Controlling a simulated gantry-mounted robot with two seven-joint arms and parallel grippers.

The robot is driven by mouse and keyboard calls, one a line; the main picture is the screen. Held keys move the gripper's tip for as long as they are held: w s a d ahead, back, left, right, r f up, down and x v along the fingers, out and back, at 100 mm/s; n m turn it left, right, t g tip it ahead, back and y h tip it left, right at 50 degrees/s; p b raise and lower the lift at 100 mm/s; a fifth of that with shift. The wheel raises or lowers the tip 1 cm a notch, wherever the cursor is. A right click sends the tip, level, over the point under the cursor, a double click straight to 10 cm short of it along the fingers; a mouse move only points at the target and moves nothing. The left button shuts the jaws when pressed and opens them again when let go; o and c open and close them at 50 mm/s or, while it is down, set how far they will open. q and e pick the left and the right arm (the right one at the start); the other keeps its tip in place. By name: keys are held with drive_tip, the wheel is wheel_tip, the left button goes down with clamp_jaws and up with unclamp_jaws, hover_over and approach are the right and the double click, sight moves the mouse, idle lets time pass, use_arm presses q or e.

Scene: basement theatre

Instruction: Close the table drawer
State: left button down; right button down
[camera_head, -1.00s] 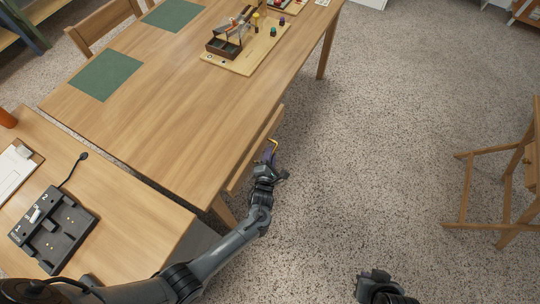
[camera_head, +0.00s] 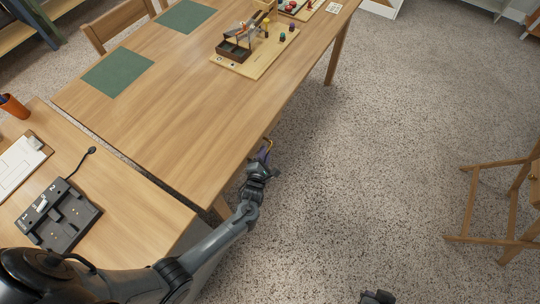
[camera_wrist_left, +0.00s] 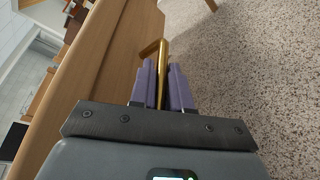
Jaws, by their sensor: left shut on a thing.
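The wooden table (camera_head: 160,110) stands in the left and middle of the head view. Its drawer front (camera_wrist_left: 115,75) shows as a wooden face in the left wrist view, with a brass handle (camera_wrist_left: 162,50) standing out from it. In the head view the table's edge hides the drawer, so I cannot tell there how far it is in. My left gripper (camera_head: 265,156) is beside the table's right edge. Its purple fingers (camera_wrist_left: 161,78) are shut on the brass handle. My right gripper (camera_head: 377,297) shows only partly at the bottom edge, away from the table.
Green mats (camera_head: 117,72) and a wooden board (camera_head: 258,58) with small items lie on the table. A side desk (camera_head: 120,210) at lower left holds a black device (camera_head: 62,215). A wooden stand (camera_head: 490,215) is at right. Speckled floor between is clear.

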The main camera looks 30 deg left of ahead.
use_arm(q)
drive_tip(key=c, duration=1.5)
unclamp_jaws()
drive_tip(key=shift+a, duration=0.2)
drive_tip(key=o, duration=0.3)
drive_tip(key=shift+a, duration=0.2)
drive_tip(key=shift+o, duration=0.2)
drive_tip(key=shift+d, duration=0.2)
drive_tip(key=v, duration=1)
drive_tip(key=shift+s, duration=0.4)
drive_tip(key=shift+r, duration=0.15)
